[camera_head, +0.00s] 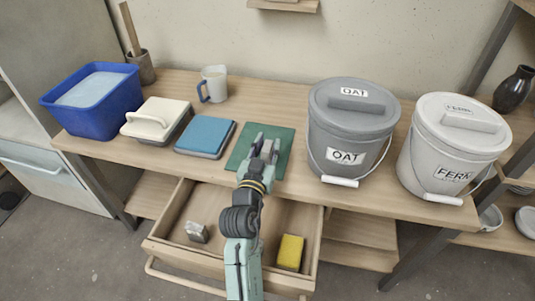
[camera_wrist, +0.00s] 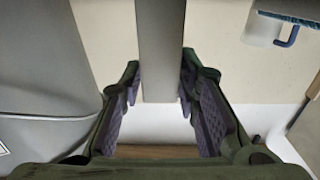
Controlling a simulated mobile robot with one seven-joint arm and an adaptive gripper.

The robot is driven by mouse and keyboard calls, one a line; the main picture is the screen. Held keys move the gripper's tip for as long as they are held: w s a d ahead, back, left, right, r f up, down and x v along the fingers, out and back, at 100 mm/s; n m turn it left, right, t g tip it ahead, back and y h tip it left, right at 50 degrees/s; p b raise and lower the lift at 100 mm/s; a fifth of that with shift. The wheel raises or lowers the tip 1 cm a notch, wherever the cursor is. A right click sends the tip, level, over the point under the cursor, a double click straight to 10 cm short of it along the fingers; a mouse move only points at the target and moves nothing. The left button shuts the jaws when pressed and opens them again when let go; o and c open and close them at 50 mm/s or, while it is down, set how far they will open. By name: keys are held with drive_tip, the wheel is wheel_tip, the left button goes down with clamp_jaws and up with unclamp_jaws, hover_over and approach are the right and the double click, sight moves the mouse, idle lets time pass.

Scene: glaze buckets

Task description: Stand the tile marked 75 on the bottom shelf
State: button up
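My gripper (camera_head: 264,149) is over the green mat on the table in the head view. In the wrist view its fingertips (camera_wrist: 160,90) close on both sides of a plain grey slab (camera_wrist: 162,45), which looks like a tile. No number shows on the slab's visible face, so I cannot tell whether it is the one marked 75. A small grey block (camera_head: 197,232) lies in the open drawer; no mark on it is readable. Open wooden shelf boards (camera_head: 362,228) show below the table at the right of the drawer.
The open drawer (camera_head: 185,257) also holds a yellow sponge (camera_head: 290,252). On the table stand a blue tub (camera_head: 105,117), a white-lidded box (camera_head: 157,119), a blue-topped box (camera_head: 205,136), a mug (camera_head: 214,84), an OAT bucket (camera_head: 351,130) and a second bucket (camera_head: 453,147).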

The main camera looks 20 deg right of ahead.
clamp_jaws()
drive_tip(key=shift+r, duration=0.1)
idle(0.3)
